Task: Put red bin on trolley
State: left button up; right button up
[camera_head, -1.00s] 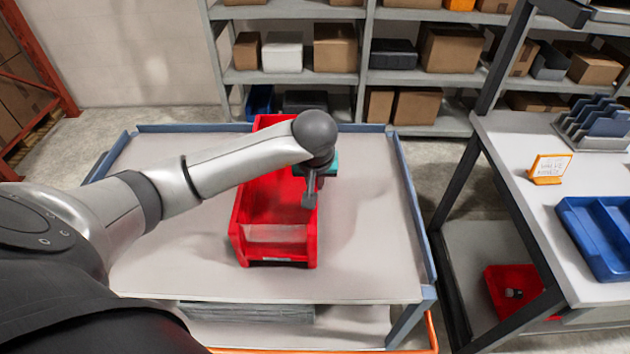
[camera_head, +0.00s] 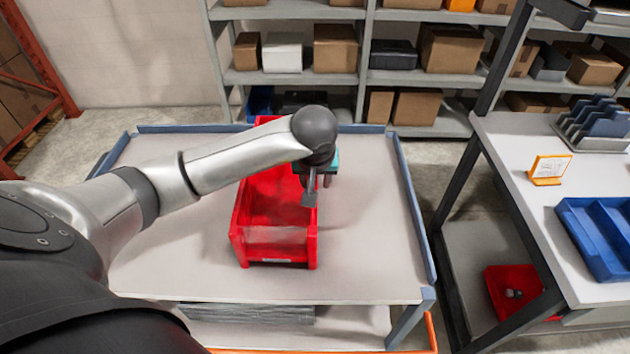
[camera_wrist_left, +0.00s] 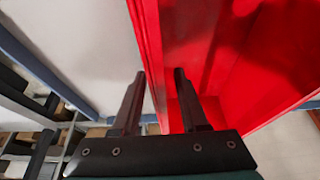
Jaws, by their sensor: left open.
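The red bin (camera_head: 241,248) stands upright on the pale top of the blue-edged trolley (camera_head: 372,240), and its far part is partly hidden by my left arm. My left gripper (camera_head: 318,190) is at the bin's right side wall, pointing down. In the left wrist view the two dark fingers (camera_wrist_left: 160,76) are apart, with the red bin's wall (camera_wrist_left: 158,35) between them. The gripper is open, and I cannot tell whether either finger touches the wall. My right gripper is not in view.
A workbench (camera_head: 520,185) stands on the right with a blue tray (camera_head: 597,236) and an orange-framed sign (camera_head: 549,169). Another red bin (camera_head: 522,282) is on its lower shelf. Shelves with boxes (camera_head: 335,48) are behind. The trolley top is bare around the bin.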

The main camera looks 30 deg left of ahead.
pick_arm(q)
jog(key=v, duration=1)
jog(key=shift+s+d+r+p, duration=0.1)
jog(key=shift+s+r+p, duration=0.2)
jog(key=shift+p, duration=0.1)
